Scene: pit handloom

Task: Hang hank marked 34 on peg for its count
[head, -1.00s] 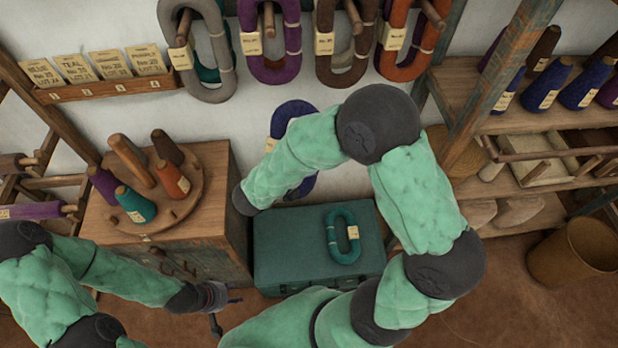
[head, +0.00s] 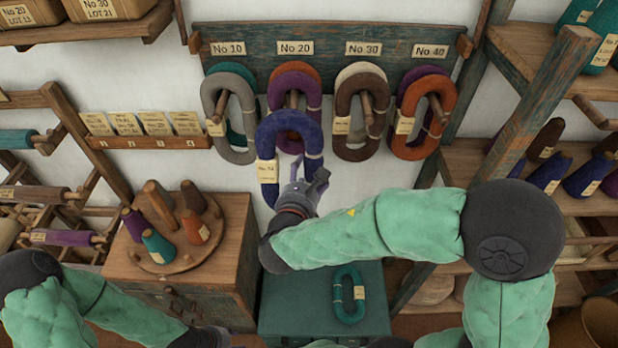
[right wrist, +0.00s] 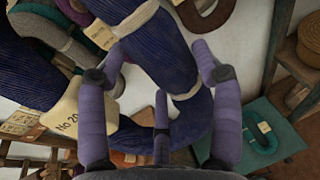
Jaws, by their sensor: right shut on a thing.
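The dark blue hank (head: 290,128) has a cream tag that reads "No 20" in the right wrist view, with any lot number too small to read. My right gripper (head: 308,186) is shut on the hank's lower part and holds it upright in the air. In the right wrist view its fingers lie around the blue yarn (right wrist: 165,50). The hank overlaps the lower part of the hanks under the "No 20" label (head: 295,48); the gap in depth is unclear. My left gripper (head: 208,338) is low at the bottom edge, its fingers hardly visible.
The peg rail (head: 330,35) also carries No 10, No 30 and No 40 labels, each with hanks below. A teal hank (head: 349,294) lies on the green chest (head: 290,300). A cabinet (head: 225,235) with cones stands left; a shelf post (head: 540,110) stands right.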

